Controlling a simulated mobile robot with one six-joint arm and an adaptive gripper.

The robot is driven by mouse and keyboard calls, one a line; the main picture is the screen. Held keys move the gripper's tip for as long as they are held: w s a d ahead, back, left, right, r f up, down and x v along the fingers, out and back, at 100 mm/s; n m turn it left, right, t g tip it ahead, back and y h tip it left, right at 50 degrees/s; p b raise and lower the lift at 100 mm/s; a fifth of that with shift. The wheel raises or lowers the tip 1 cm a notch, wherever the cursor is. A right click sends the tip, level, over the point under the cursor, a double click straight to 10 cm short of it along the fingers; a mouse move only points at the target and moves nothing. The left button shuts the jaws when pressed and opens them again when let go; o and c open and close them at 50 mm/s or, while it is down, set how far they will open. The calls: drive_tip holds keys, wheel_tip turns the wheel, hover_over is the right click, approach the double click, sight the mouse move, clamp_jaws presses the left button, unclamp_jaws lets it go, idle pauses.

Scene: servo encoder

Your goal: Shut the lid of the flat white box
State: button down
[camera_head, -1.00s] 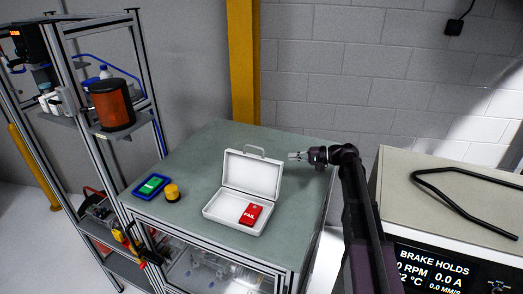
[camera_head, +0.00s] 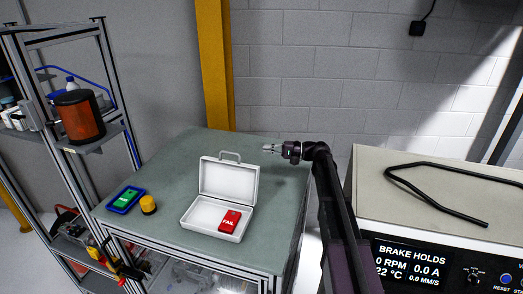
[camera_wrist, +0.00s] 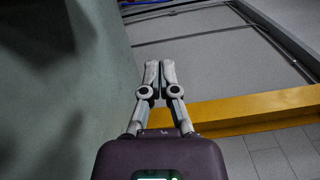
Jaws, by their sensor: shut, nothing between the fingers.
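The flat white box (camera_head: 190,220) stands open on the green-grey table. Its lid (camera_head: 229,181) is raised roughly upright at the back, with a handle on its top edge. A red block marked FAIL (camera_head: 229,221) lies inside the box at the right. My gripper (camera_head: 267,148) is right of the lid and apart from it, above the back part of the table, pointing left. In the wrist view my gripper's fingers (camera_wrist: 160,68) are together with nothing between them. The box is not in the wrist view.
A shelf rack (camera_head: 110,125) stands at the left, a yellow post (camera_head: 215,65) behind. A machine (camera_head: 440,210) with a display is at the right.

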drive_tip(key=s+a, duration=0.2)
drive_tip(key=a, duration=0.8)
drive_tip(key=shift+s+a+r+p, duration=0.3)
drive_tip(key=shift+s+r+p, duration=0.1)
drive_tip(key=shift+s+a+r+p, duration=0.15)
drive_tip(key=shift+s+r+p, duration=0.15)
drive_tip(key=shift+s, duration=0.2)
